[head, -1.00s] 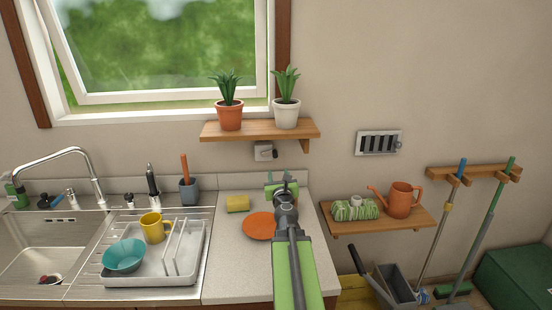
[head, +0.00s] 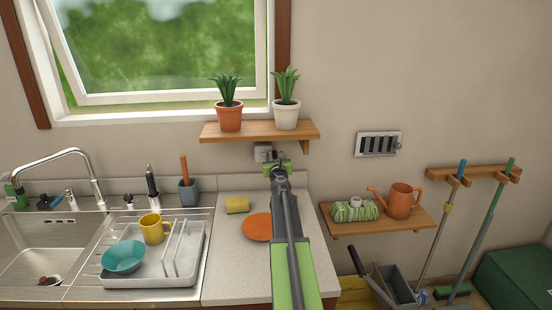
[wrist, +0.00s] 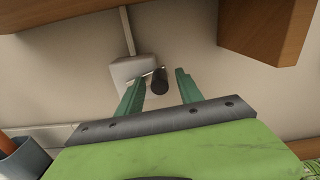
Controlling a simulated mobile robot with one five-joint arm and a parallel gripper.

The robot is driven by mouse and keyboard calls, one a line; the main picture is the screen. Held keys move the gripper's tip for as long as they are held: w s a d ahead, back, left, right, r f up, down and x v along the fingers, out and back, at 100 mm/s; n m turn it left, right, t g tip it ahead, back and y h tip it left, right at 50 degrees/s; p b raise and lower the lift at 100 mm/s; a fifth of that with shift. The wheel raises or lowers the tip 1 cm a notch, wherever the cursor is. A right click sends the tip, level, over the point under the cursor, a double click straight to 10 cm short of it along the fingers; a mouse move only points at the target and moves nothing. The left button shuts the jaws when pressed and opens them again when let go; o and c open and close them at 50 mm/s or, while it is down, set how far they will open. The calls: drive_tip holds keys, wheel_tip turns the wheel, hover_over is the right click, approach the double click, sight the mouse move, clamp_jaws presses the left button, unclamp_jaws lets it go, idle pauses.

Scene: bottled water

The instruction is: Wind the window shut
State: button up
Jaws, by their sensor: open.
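The window (head: 160,50) at the upper left of the head view has its sash tilted open at the bottom. A small white winder box (head: 262,152) is on the wall under the plant shelf. In the wrist view the winder box (wrist: 134,68) has a thin metal crank arm ending in a dark cylindrical knob (wrist: 160,82). My gripper (wrist: 162,88) is open, with its two green fingers on either side of the knob and not closed on it. In the head view my gripper (head: 277,166) is in front of the box and hides part of the crank.
The wooden shelf (head: 212,131) above my gripper carries two potted plants (head: 229,118). Below are the counter (head: 225,275), an orange plate (head: 257,227), a yellow sponge (head: 237,204) and a dish rack (head: 150,281). A lower shelf (head: 345,229) is to the right.

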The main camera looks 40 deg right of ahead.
drive_tip(key=shift+c, duration=0.2)
clamp_jaws()
drive_tip(key=shift+d, duration=0.15)
drive_tip(key=shift+s+f, duration=0.1)
drive_tip(key=shift+f, duration=0.05)
